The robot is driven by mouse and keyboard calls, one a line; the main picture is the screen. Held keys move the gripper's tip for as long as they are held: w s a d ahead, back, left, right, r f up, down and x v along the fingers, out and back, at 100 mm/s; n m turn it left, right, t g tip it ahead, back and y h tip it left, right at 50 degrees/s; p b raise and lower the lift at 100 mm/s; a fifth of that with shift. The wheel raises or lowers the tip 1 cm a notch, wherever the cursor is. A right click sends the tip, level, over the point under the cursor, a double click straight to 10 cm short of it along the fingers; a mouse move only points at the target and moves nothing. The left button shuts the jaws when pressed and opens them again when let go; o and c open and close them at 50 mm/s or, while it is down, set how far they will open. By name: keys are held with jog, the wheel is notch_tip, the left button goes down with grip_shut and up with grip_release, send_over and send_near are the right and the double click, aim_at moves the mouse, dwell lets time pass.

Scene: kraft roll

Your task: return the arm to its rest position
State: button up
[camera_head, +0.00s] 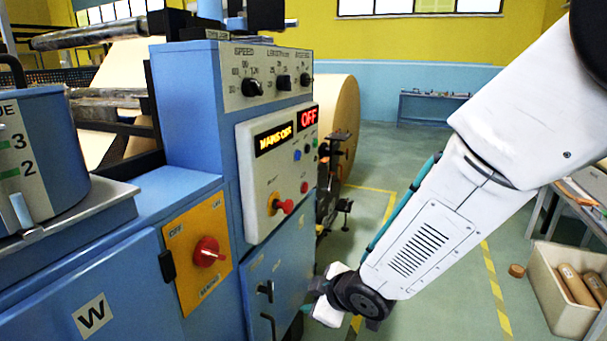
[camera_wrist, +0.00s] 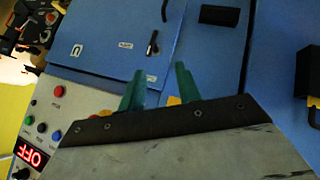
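My white arm reaches from the upper right down to the front of the blue machine (camera_head: 190,120) in the head view. My gripper (camera_head: 318,298) is low beside the machine's lower door, partly hidden by my wrist. In the wrist view the two teal fingers of my gripper (camera_wrist: 160,86) stand apart with nothing between them. The blue door with a black handle (camera_wrist: 153,44) lies beyond them. I cannot tell how far the fingertips are from the door.
The control panel (camera_head: 279,170) has lit "MAINS OFF" and "OFF" displays and a red knob (camera_head: 284,206). A red switch (camera_head: 208,252) sits on a yellow plate. A large kraft roll (camera_head: 343,112) stands behind. A bin (camera_head: 560,305) with rolls is at right. Floor beyond is open.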

jog(key=s+d+r+m+g+h, duration=0.2)
jog(key=s+d+r+m+h, duration=0.15)
jog(key=d, duration=0.45)
jog(key=s+d+r+m+g+h, duration=0.2)
jog(key=s+d+m+h, duration=0.15)
jog(key=d, duration=0.45)
jog(key=s+d+r+m, duration=0.2)
jog(key=s+d+r, duration=0.1)
jog(key=s, duration=0.3)
jog(key=s+d+r+m+g, duration=0.1)
jog(key=s+d+r+m, duration=0.2)
jog(key=s+r, duration=0.2)
jog(key=s+d+r+m+y, duration=0.1)
jog(key=s+d+r+m, duration=0.2)
jog(key=s, duration=0.4)
jog(key=shift+r+g, duration=0.3)
jog(key=shift+r, duration=0.3)
